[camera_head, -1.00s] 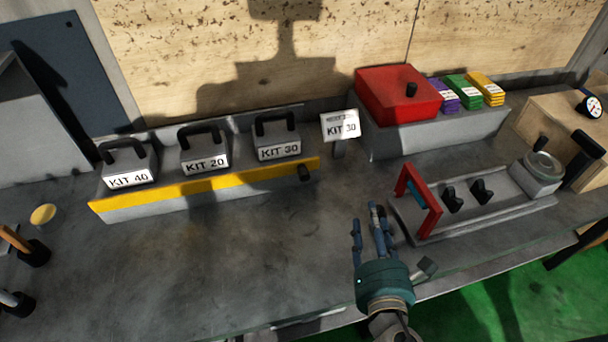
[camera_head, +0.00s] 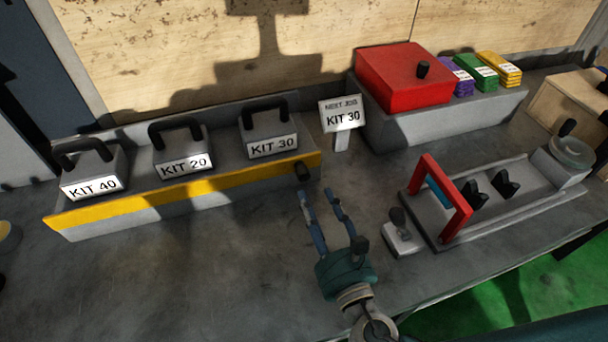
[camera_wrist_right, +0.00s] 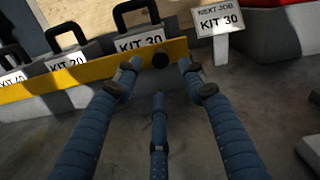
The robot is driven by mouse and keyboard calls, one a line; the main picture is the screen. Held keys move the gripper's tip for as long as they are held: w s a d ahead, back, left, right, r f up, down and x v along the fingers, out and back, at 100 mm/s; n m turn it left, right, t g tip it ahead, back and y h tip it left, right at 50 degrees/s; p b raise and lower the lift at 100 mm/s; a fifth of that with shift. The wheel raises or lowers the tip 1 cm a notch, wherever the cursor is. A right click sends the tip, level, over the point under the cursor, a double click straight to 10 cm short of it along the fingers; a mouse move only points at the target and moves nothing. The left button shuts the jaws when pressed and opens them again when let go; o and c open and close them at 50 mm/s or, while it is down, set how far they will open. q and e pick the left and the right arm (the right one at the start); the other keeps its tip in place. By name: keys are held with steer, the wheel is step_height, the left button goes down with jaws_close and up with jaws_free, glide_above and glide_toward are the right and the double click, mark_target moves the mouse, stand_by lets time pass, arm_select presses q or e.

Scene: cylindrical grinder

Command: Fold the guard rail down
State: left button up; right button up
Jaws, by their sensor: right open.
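The yellow guard rail (camera_head: 205,188) runs upright along the front of the kit shelf, below the kit labels. A black knob (camera_head: 302,171) sticks out at its right end. My right gripper (camera_head: 320,193) is open and empty, its fingers pointing toward the knob from the front right. In the right wrist view the rail (camera_wrist_right: 90,82) crosses the upper left, and the knob (camera_wrist_right: 160,61) shows between the spread fingertips (camera_wrist_right: 160,75), seemingly apart from them. My left gripper is not in view.
Kit boxes marked KIT 40 (camera_head: 92,173), KIT 20 (camera_head: 183,153) and KIT 30 (camera_head: 270,132) stand behind the rail. A KIT 30 sign (camera_head: 342,118) stands right of the shelf. A fixture with a red frame (camera_head: 445,200) lies to the right.

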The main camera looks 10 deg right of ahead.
mark_target(305, 179)
steer(key=w, duration=0.3)
steer(key=w+a+p, duration=0.1)
steer(key=w, duration=0.2)
steer(key=shift+w+a, duration=0.15)
steer(key=shift+w, duration=0.4)
steer(key=shift+w+a, duration=0.1)
steer(key=shift+w, duration=0.25)
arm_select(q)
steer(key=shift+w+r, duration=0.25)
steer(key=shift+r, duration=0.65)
arm_select(e)
steer(key=shift+c, duration=0.5)
steer(key=c, duration=0.9)
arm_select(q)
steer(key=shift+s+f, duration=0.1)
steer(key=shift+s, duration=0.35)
arm_select(e)
steer(key=shift+f, duration=0.1)
jaws_close()
